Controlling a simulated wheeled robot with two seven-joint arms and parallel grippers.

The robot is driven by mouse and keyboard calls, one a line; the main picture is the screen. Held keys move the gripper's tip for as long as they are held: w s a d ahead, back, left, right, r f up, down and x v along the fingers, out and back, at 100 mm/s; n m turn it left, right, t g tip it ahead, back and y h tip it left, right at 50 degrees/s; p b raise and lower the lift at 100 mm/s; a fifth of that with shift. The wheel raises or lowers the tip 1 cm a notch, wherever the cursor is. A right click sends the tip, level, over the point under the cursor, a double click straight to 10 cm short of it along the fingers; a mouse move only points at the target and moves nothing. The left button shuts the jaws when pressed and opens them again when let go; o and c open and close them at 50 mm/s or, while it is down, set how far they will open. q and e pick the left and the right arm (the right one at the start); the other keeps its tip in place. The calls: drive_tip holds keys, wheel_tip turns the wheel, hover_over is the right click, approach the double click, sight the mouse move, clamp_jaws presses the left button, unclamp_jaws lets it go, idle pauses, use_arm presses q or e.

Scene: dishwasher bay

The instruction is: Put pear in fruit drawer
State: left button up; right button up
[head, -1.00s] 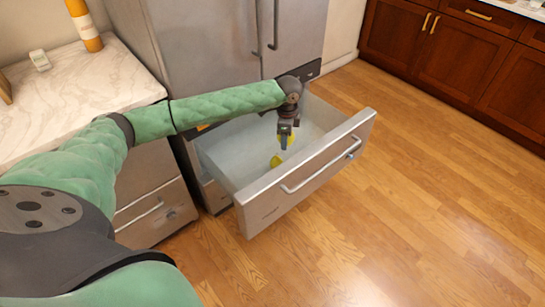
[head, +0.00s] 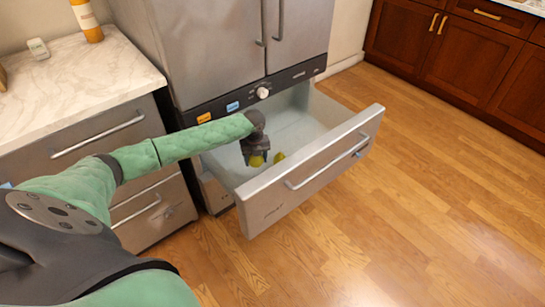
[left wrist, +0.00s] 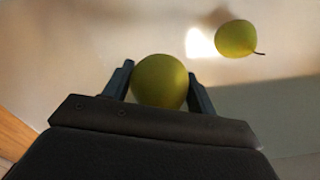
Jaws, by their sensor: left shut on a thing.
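The fruit drawer (head: 310,177) of the fridge is pulled out, with a steel front and a pale inside. My left gripper (head: 257,157) is low inside the drawer and shut on a yellow-green pear (head: 257,161). In the left wrist view this pear (left wrist: 160,81) sits between the two fingers. A second yellow-green fruit with a stem (left wrist: 236,39), seemingly also a pear, lies in the drawer apart from the gripper. It shows just right of the held pear in the head view (head: 279,156). I cannot tell whether the held pear touches the drawer floor. My right gripper is not in view.
The steel fridge (head: 210,50) stands behind the drawer, with its control panel above the opening. A marble-topped counter (head: 85,85) with drawers is at the left. The wooden floor (head: 430,200) to the right is clear up to the brown cabinets (head: 465,55).

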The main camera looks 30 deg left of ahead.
use_arm(q)
wheel_tip(320, 180, down, 10)
drive_tip(key=shift+r, duration=0.1)
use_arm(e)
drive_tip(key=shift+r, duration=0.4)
use_arm(q)
drive_tip(key=o, duration=1.1)
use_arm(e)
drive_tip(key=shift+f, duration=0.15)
use_arm(q)
drive_tip(key=shift+r, duration=0.25)
wheel_tip(320, 180, up, 12)
drive_tip(key=shift+f, duration=0.25)
